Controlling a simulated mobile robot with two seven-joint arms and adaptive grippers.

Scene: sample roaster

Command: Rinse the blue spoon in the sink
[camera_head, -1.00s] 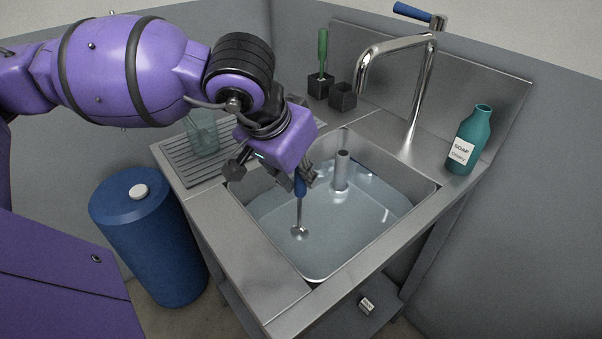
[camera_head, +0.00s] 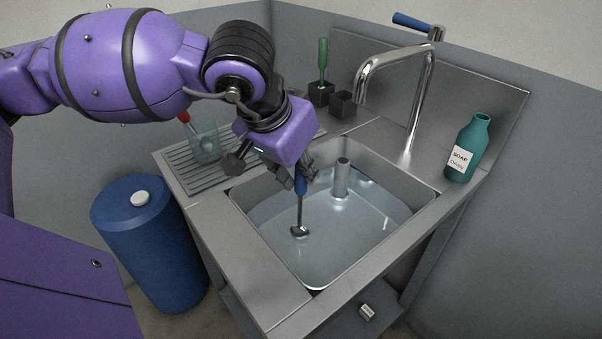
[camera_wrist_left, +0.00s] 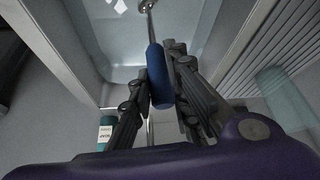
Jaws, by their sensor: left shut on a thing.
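The blue spoon (camera_head: 300,186) has a blue handle and a metal shaft and bowl. My left gripper (camera_head: 303,177) is shut on its handle and holds it steeply, bowl down, over the sink (camera_head: 318,287). The spoon's bowl is at or just in the water; I cannot tell how deep. The left wrist view shows the blue handle (camera_wrist_left: 159,75) between the fingers of my left gripper (camera_wrist_left: 166,90). The sink holds clear water around a metal standpipe (camera_head: 341,178). The tap (camera_head: 418,95) arches behind the sink, with a blue lever (camera_head: 412,21). My right gripper is not in view.
A teal soap bottle (camera_head: 471,145) stands right of the sink. A glass (camera_head: 204,144) with a red-handled thing stands on the ribbed drainboard (camera_head: 185,178). Dark holders, one with a green-handled tool (camera_head: 322,62), stand at the back. A blue barrel (camera_head: 152,245) is left.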

